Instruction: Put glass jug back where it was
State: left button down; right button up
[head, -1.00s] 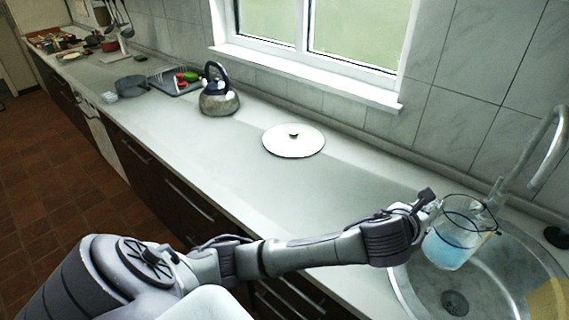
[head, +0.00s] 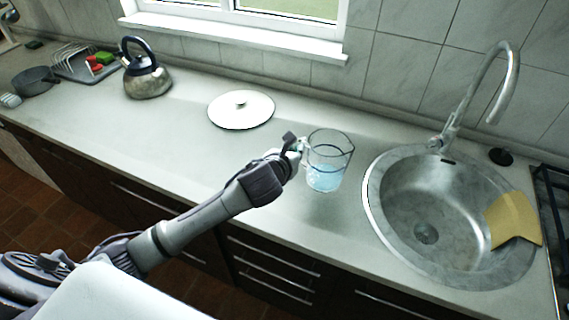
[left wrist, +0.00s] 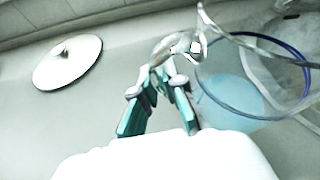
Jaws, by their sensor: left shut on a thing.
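The glass jug (head: 328,163) is clear, with blue liquid in its lower part. In the head view it is upright over the counter, left of the sink. I cannot tell whether its base touches the counter. My left gripper (head: 297,150) is shut on the jug's handle, at the jug's left side. In the left wrist view the two fingers (left wrist: 165,80) close on the handle, and the jug (left wrist: 240,85) with its blue liquid is at the right. My right gripper is not in view.
A white lid (head: 241,109) lies behind and left of the jug. A kettle (head: 146,75) stands farther left. The sink (head: 378,215), with a faucet (head: 478,95) and a yellow cloth (head: 513,219), is right of the jug. Bare counter surrounds the jug's left and front.

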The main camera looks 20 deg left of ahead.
pick_arm(q)
jog(key=shift+s+a+f, duration=0.15)
jog(key=shift+a+f, duration=0.3)
jog(key=shift+f, duration=0.5)
jog(key=shift+s+a+f, duration=0.15)
jog(key=shift+a+f, duration=0.3)
jog(key=shift+f, duration=0.45)
jog(key=shift+s+a+f, duration=0.15)
jog(key=shift+a+f, duration=0.3)
jog(key=shift+f, duration=0.5)
jog(key=shift+f, duration=0.15)
jog(key=c, duration=1.2)
grip_release()
jog(key=shift+s, duration=0.1)
jog(key=shift+c, duration=0.2)
